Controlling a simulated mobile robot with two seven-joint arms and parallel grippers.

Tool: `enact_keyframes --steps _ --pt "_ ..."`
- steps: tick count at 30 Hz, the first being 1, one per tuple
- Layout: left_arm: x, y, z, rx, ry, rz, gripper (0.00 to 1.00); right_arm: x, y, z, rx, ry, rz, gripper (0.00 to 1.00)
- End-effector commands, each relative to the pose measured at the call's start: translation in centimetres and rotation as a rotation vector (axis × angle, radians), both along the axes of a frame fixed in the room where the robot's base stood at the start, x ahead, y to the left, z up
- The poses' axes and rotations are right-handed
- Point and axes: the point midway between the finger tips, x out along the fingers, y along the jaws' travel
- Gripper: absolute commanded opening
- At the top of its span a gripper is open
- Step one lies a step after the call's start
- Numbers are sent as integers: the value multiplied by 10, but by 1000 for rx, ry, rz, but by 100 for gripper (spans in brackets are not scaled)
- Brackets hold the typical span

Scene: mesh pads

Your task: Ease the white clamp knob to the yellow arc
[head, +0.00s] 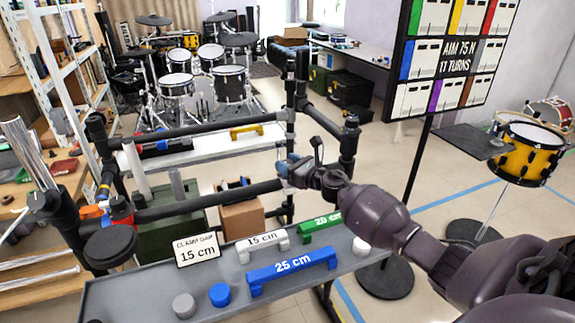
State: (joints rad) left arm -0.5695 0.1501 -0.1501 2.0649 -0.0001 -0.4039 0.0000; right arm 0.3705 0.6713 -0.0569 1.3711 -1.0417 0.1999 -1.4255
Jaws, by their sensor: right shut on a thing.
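My right gripper (298,175) reaches in from the lower right to the black rack, where the lower horizontal bar meets the right upright. It is shut on a small part at the clamp there, which I take to be the white clamp knob; the fingers hide most of it. A pale, bluish bit of the clamp (284,168) shows beside the fingertips. I cannot make out a yellow arc at the clamp. My left gripper is not in view.
A grey tray (130,290) below holds a white 15 cm bar (262,241), a blue 25 cm bar (292,272), a green bar (319,226) and short cylinders. A panel (459,57) reads "AIM 75 N 11 TURNS". A yellow drum (526,153) stands right.

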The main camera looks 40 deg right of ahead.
Motion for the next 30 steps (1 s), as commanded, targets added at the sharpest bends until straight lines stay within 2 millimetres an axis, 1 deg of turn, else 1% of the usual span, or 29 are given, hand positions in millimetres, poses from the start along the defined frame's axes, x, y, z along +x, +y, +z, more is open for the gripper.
enact_keyframes --steps 4,5,9,10,18,22,26,30 --pt "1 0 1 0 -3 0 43 0 1 0 0 -1 0 20" --pt "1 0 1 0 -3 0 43 0 1 0 0 -1 0 45" --pt "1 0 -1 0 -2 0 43 0 0 1 0 -1 0 66" --pt "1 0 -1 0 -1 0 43 0 0 1 0 -1 0 69" --pt "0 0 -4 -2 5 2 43 0 0 1 0 -1 -1 69" --pt "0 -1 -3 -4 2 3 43 -6 -2 0 0 0 -2 69" --pt "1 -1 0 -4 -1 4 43 -21 -6 1 -1 0 -2 69" --pt "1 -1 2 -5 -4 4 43 -44 -11 1 0 0 -2 69"
